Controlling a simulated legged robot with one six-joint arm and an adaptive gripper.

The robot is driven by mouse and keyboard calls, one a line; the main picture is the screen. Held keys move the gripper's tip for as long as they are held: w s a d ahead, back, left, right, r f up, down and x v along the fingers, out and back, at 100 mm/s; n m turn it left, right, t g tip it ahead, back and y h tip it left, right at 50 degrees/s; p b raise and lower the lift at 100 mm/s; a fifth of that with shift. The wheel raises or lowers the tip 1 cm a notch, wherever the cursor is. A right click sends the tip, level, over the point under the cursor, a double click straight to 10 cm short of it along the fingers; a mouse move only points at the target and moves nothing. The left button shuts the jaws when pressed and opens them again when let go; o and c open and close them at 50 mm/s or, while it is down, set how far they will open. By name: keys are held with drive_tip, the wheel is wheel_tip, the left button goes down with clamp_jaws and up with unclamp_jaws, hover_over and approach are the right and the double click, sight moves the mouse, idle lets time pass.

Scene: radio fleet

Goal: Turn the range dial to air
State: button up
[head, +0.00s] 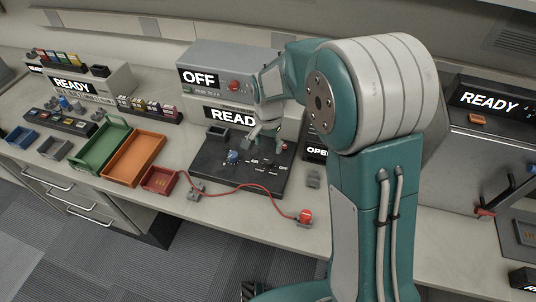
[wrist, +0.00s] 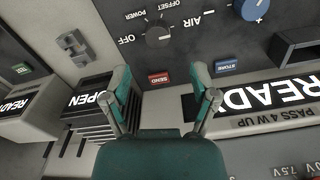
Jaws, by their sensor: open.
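The range dial (wrist: 158,34) is a dark grey round knob on the dark panel (wrist: 100,20). In the wrist view the labels OFF, POWER, OFFSET and AIR (wrist: 204,19) stand around it, with OFF on the left and AIR on the right. I cannot tell for sure which label its mark faces. My gripper (wrist: 160,72) is open and empty, its two fingers apart, with the dial beyond the fingertips and not between them. In the head view my gripper (head: 264,136) hangs over the back of the panel (head: 215,178).
A red SEND button (wrist: 159,78) and a blue STORE button (wrist: 225,65) sit by my fingertips. A blue knob (wrist: 251,8) is on the same panel. A READY display (wrist: 285,93) stands close by.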

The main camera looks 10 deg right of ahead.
sight(268, 160)
wheel_tip(268, 160, up, 5)
drive_tip(key=shift+f, duration=0.1)
idle(0.5)
drive_tip(key=s+d+r+n+t, duration=0.25)
drive_tip(key=s+d+r, duration=0.25)
drive_tip(key=s+r, duration=0.45)
drive_tip(key=s+d+r+n+t, duration=0.1)
drive_tip(key=s+d+r+n, duration=0.1)
drive_tip(key=s, duration=0.5)
drive_tip(key=s+d+r+n+t, duration=0.1)
drive_tip(key=s+d+n+t, duration=0.1)
drive_tip(key=s, duration=0.5)
drive_tip(key=shift+d+r, duration=0.35)
drive_tip(key=shift+d, duration=0.05)
drive_tip(key=shift+c, duration=1.3)
drive_tip(key=shift+a+n, duration=0.15)
drive_tip(key=shift+n, duration=0.1)
